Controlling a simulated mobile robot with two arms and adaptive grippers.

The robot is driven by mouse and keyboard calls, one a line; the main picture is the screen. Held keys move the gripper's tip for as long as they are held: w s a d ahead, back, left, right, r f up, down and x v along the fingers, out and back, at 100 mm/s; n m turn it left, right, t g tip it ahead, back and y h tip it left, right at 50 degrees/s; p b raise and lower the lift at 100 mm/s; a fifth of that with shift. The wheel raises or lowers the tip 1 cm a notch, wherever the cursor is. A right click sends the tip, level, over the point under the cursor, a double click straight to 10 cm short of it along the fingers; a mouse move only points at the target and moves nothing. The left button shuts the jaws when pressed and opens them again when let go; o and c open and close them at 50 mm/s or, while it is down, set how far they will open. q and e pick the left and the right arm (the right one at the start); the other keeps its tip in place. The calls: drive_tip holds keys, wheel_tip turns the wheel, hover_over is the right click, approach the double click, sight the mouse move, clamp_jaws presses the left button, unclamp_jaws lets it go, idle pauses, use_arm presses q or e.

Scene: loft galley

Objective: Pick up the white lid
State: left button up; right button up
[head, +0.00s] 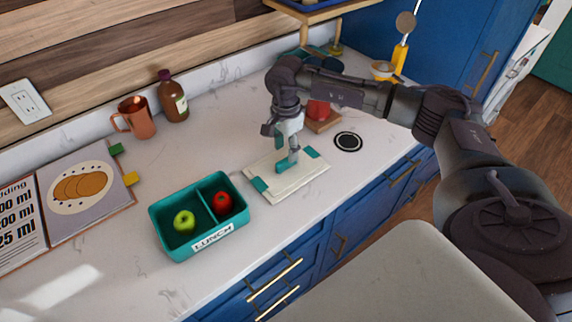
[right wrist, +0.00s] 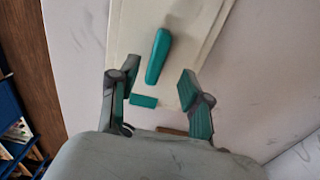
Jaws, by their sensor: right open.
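The white lid (head: 300,181) lies flat on the counter, right of the teal lunch box. It has a raised teal handle (right wrist: 158,56) in its middle and teal tabs at its ends. My right gripper (head: 290,148) points down over the lid and partly hides it in the head view. In the right wrist view my right gripper (right wrist: 154,82) is open, its teal-padded fingers apart and nothing held between them. The handle shows between and just beyond the fingertips; whether they touch the lid I cannot tell. My left gripper is not in view.
The lunch box (head: 165,243) holds a green apple (head: 184,222) and a red apple (head: 223,205) in separate compartments. A black round coaster (head: 347,142) and a red object on a wooden block (head: 319,110) are nearby. A copper mug (head: 137,119) and brown bottle (head: 172,98) stand behind.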

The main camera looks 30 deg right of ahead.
sight(286, 159)
drive_tip(key=f, duration=0.1)
drive_tip(key=f+p, duration=0.2)
drive_tip(key=shift+s+a+f, duration=0.1)
drive_tip(key=shift+s+f, duration=0.15)
drive_tip(key=shift+s, duration=0.05)
drive_tip(key=shift+f, duration=0.5)
drive_tip(key=c, duration=0.8)
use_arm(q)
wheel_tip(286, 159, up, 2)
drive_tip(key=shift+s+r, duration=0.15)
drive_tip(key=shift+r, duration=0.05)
use_arm(e)
clamp_jaws()
